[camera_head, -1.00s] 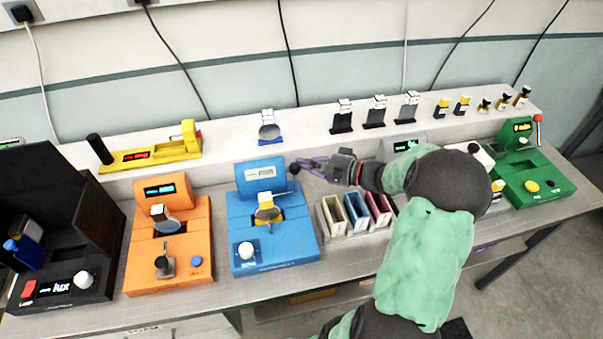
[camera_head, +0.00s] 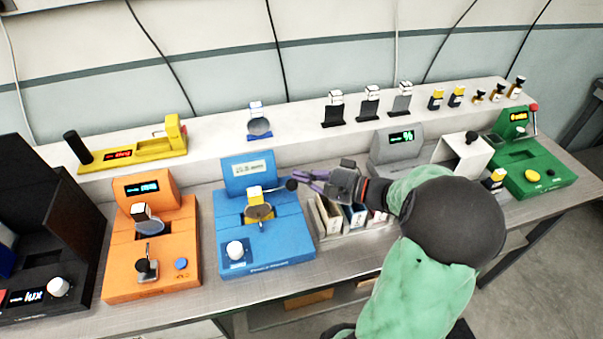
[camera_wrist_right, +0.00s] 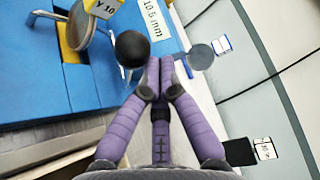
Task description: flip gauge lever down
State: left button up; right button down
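The blue gauge (camera_head: 283,237) stands on the bench with a lit display (camera_head: 248,170). Its lever ends in a black ball (camera_head: 291,184) at the right side; the ball also shows in the right wrist view (camera_wrist_right: 132,48). A yellow holder and round disc labelled "Y 10" (camera_wrist_right: 78,25) sit in the gauge. My right gripper (camera_head: 305,180) is just right of the ball, its purple fingertips (camera_wrist_right: 160,68) together and empty, beside the ball. I cannot tell whether they touch it. My left gripper is not in view.
An orange device (camera_head: 188,250) stands to the left, a grey one (camera_head: 397,152) and a green one (camera_head: 550,165) to the right. A rack of coloured slots (camera_head: 345,220) lies under my right wrist. Sample holders line the back shelf (camera_head: 300,125).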

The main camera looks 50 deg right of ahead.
dwell(0.7)
jog(key=w+d+r, duration=0.1)
jog(key=w+d, duration=0.2)
jog(key=shift+s+d+f+p, duration=0.35)
jog(key=shift+s+d, duration=0.25)
jog(key=shift+s, duration=1.05)
jog(key=shift+s+d+f+p, duration=0.3)
jog(key=shift+s+d, duration=0.35)
jog(key=shift+s, duration=0.95)
jog(key=shift+s+d+f+p, duration=0.35)
jog(key=shift+s+d, duration=0.25)
jog(key=shift+s, duration=1.05)
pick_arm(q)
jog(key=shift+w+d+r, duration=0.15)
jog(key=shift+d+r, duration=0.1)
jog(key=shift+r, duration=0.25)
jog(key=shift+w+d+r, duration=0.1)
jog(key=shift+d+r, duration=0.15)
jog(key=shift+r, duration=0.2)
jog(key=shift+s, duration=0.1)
